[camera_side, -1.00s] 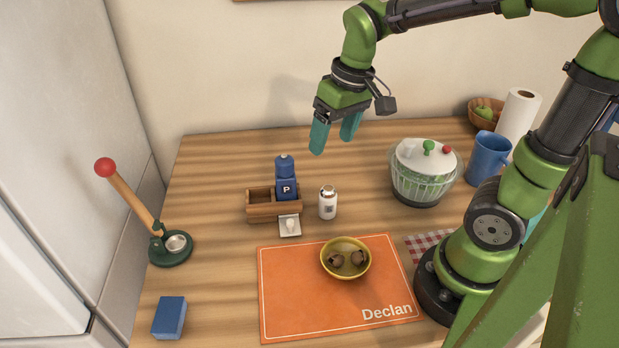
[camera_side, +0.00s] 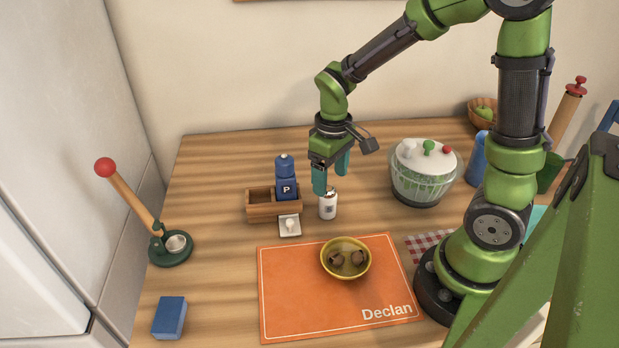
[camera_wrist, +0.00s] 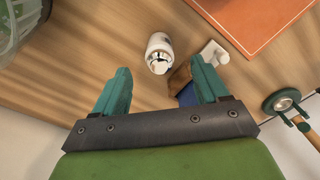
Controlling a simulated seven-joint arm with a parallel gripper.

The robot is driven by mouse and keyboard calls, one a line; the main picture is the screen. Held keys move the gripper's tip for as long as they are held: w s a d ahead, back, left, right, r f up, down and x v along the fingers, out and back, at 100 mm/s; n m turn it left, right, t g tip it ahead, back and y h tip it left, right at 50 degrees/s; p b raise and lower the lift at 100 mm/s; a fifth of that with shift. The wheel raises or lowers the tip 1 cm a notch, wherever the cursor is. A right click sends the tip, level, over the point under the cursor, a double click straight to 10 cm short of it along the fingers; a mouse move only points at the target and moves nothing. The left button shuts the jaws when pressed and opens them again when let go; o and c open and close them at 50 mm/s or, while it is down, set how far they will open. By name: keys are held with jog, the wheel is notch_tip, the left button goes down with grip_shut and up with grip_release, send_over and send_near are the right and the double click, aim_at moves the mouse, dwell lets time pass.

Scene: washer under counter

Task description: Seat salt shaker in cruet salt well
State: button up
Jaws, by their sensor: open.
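The white salt shaker (camera_side: 327,206) with a metal top stands upright on the counter, right of the wooden cruet (camera_side: 262,212). The cruet's right well holds a blue pepper shaker (camera_side: 286,180) marked P; its left well is empty. My gripper (camera_side: 331,186) is open and points down at the salt shaker's top, with nothing held. One fingertip overlaps the shaker's top in the side view, and I cannot tell whether they touch. In the wrist view, the salt shaker (camera_wrist: 159,52) shows ahead of and between the open fingers (camera_wrist: 162,88); the cruet is mostly hidden there.
A yellow bowl (camera_side: 345,274) sits on the orange mat (camera_side: 290,300). A salad spinner (camera_side: 424,180) stands to the right, and a red-knobbed lever tool (camera_side: 170,245) to the left.

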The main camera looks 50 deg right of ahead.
aim_at(328, 188)
jog(key=f, duration=0.5)
jog(key=shift+w+f, duration=0.2)
jog(key=shift+r, duration=0.1)
jog(key=c, duration=1.3)
